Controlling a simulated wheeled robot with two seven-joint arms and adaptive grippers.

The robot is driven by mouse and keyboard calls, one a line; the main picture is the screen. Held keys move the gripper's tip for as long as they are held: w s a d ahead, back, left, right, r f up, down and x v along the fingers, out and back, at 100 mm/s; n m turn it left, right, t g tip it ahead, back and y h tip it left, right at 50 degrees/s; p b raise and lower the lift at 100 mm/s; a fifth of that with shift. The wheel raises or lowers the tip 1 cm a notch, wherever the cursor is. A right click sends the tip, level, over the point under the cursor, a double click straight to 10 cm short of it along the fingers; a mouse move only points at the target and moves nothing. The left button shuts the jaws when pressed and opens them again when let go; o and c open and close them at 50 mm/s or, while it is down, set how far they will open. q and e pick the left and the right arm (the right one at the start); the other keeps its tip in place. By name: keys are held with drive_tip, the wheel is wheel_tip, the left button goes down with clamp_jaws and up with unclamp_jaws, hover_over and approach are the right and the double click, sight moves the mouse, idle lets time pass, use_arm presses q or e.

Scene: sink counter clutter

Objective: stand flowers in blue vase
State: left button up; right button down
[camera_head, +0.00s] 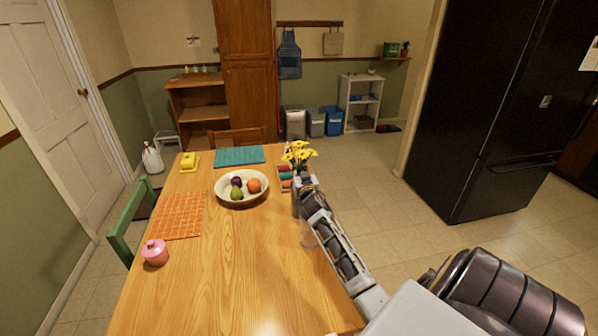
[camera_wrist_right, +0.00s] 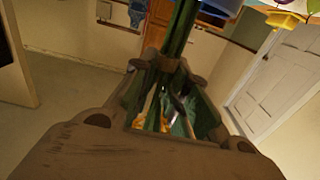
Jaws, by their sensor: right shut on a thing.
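Yellow flowers (camera_head: 299,155) stand upright above my right gripper (camera_head: 303,184) at the table's right edge. The gripper is shut on their green stems (camera_wrist_right: 181,35), which pass between its fingers in the wrist view. My left gripper is not in view.
The wooden table (camera_head: 235,270) carries a fruit bowl (camera_head: 230,197), a pink pot (camera_head: 155,252), a yellow dish (camera_head: 189,161), an orange mat (camera_head: 178,216) and a teal mat (camera_head: 238,155). A pale see-through thing (camera_head: 308,236) shows beside my right arm. The table's front middle is clear.

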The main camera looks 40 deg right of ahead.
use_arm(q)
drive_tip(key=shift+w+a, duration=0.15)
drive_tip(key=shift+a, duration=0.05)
use_arm(e)
drive_tip(key=c, duration=1.4)
unclamp_jaws()
drive_tip(key=shift+f, duration=0.1)
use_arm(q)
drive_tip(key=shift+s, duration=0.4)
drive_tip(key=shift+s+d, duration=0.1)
